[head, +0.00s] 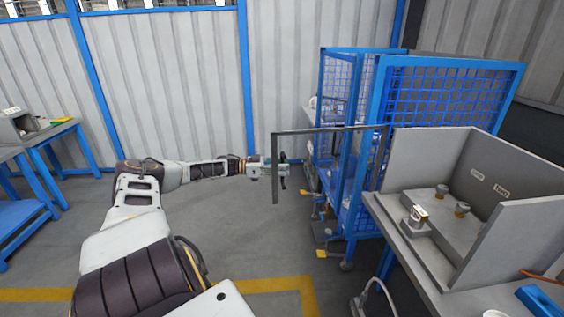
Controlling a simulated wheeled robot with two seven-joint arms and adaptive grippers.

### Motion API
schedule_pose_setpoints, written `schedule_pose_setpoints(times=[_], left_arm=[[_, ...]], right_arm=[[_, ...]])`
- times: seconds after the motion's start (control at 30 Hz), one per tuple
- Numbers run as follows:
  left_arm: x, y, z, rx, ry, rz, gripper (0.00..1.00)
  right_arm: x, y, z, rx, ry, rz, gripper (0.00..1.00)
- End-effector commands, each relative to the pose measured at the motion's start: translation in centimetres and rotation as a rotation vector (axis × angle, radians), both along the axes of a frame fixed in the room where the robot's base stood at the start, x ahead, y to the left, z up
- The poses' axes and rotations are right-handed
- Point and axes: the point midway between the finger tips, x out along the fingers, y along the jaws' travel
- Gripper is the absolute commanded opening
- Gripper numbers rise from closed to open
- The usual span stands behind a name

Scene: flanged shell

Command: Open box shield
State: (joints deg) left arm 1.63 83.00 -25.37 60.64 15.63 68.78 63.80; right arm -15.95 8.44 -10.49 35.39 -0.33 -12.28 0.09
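The box (410,155) is a grey open-topped enclosure on a table at the right. A shield with a thin dark frame (330,131) stands out to the left of the box, swung away from its front left corner. I see through the panel inside the frame. My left gripper (282,172) is at the shield's far left upright bar and overlaps it in the head view. Its dark fingers are small, and I cannot tell whether they hold the bar. My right gripper is not in view.
Inside the box are several small metal parts (462,210). A blue mesh cart (445,95) stands behind the shield and box. A blue workbench (50,140) is at the far left. The floor between is clear.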

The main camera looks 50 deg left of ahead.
Motion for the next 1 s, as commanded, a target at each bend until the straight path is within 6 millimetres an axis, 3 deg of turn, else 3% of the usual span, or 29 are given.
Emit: schedule_pose_setpoints(times=[0.47, 1.0], left_arm=[[-2.3, 1.8, -0.1, 0.002, 0.005, 0.001, 0.35], [-7.7, 6.0, -0.1, 0.002, 0.003, 0.002, 0.35]], right_arm=[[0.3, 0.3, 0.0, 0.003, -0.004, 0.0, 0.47], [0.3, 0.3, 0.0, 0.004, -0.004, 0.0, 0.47]])
